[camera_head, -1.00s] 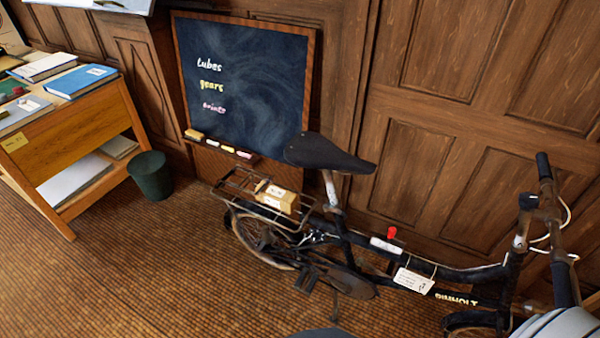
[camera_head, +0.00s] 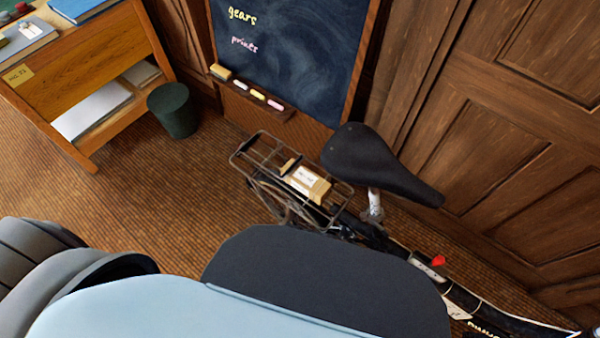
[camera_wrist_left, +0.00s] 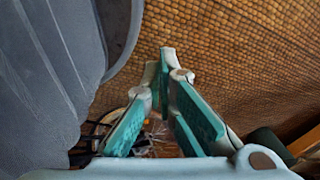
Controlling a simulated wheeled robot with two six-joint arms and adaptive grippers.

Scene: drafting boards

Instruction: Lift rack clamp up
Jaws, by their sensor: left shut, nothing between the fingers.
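The bicycle's rear rack (camera_head: 262,133) is a dark wire frame behind the black saddle (camera_head: 375,165). A small tan box (camera_head: 307,183) with a white label lies on it. A rack clamp cannot be clearly told apart from the wires, so whether it is up or down does not show. In the left wrist view my left gripper (camera_wrist_left: 166,62) is shut and empty, its teal-padded fingers meeting above the woven floor. Dark wires of the bicycle show behind its left finger, apart from the tips. My right gripper is in neither view.
A chalkboard (camera_head: 300,50) with a chalk ledge leans behind the rack. A dark green bin (camera_head: 173,112) and a wooden desk (camera_head: 95,75) stand to the left. A panelled wall (camera_head: 500,130) is close on the right. Floor left of the rack is clear.

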